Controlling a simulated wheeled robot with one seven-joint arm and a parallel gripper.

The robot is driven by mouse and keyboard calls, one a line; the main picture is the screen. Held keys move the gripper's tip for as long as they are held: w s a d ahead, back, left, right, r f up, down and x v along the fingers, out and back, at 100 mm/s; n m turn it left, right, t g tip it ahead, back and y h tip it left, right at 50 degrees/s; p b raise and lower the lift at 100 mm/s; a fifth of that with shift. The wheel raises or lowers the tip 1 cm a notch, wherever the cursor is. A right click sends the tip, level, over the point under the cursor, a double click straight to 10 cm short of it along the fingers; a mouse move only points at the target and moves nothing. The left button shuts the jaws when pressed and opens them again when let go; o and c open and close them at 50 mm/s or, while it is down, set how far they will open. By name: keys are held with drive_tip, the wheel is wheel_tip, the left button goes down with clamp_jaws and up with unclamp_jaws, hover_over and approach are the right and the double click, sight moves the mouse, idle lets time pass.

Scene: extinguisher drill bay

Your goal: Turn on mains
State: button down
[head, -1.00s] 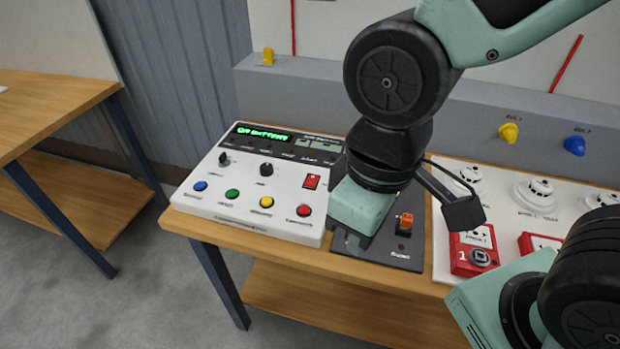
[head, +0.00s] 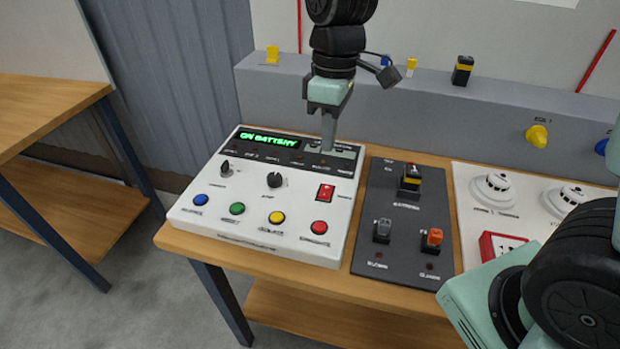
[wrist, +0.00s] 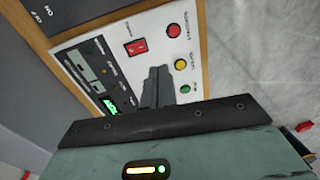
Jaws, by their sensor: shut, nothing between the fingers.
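The white control panel (head: 180,212) sits on the wooden bench with its green display (head: 268,138) reading "ON BATTERY". A red rocker switch (head: 325,192) is at the panel's right side, with a label too small to read. The red switch also shows in the wrist view (wrist: 136,46). My gripper (head: 328,148) is shut and empty, pointing down over the panel's upper right part, behind the red switch in the head view. In the wrist view its fingers (wrist: 157,88) are together, with the panel beyond them. Whether the fingertips touch the panel I cannot tell.
Detectors (head: 494,188) stand farther right. A grey ledge (head: 440,110) runs behind.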

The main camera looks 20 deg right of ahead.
hover_over(324, 195)
drive_tip(key=w+d, duration=0.1)
drive_tip(key=w, duration=0.1)
drive_tip(key=shift+s+f, duration=0.15)
drive_tip(key=shift+f, duration=0.2)
drive_tip(key=f, duration=0.4)
drive_tip(key=s+f+p, duration=0.1)
drive_tip(key=f, duration=0.4)
drive_tip(key=a+f+p, duration=0.1)
drive_tip(key=f, duration=0.4)
drive_tip(key=shift+s, duration=0.2)
drive_tip(key=shift+s+f, duration=0.1)
drive_tip(key=shift+f, duration=0.1)
